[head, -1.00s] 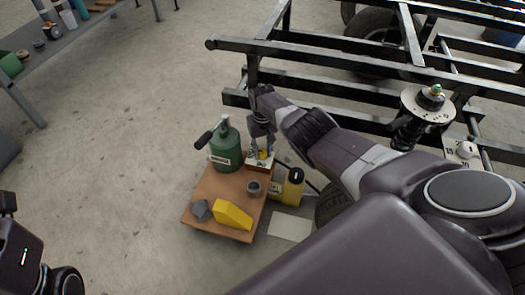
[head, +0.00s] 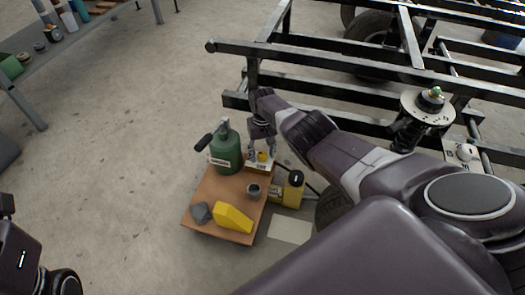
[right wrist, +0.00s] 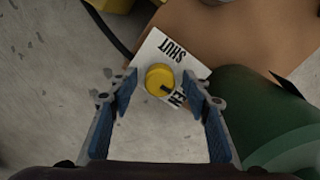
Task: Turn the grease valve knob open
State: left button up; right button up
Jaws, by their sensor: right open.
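The grease valve knob (right wrist: 160,79) is a round yellow knob with a dark pointer mark, on a white plate (right wrist: 151,50) lettered SHUT and, partly hidden, what looks like OPEN. In the right wrist view the dark mark points toward the partly hidden word. In the head view the knob (head: 263,156) is small, at the back right of a brown board. My right gripper (right wrist: 162,100) is open, its blue-padded fingers apart on either side of the knob and not visibly touching it. In the head view my right gripper (head: 262,148) is just above the knob. My left gripper's fingers are not in view.
A green canister (head: 226,150) stands left of the knob on the brown board (head: 205,182). A yellow block (head: 233,217), a grey lump (head: 201,212) and a small cup (head: 253,191) are in front. A black metal frame (head: 330,50) is behind.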

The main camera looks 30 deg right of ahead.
aim_at(263, 154)
jog(key=shift+r, duration=0.1)
jog(key=shift+w+d+r, duration=0.1)
jog(key=shift+r, duration=0.65)
notch_tip(263, 154, up, 10)
jog(key=shift+r, duration=0.15)
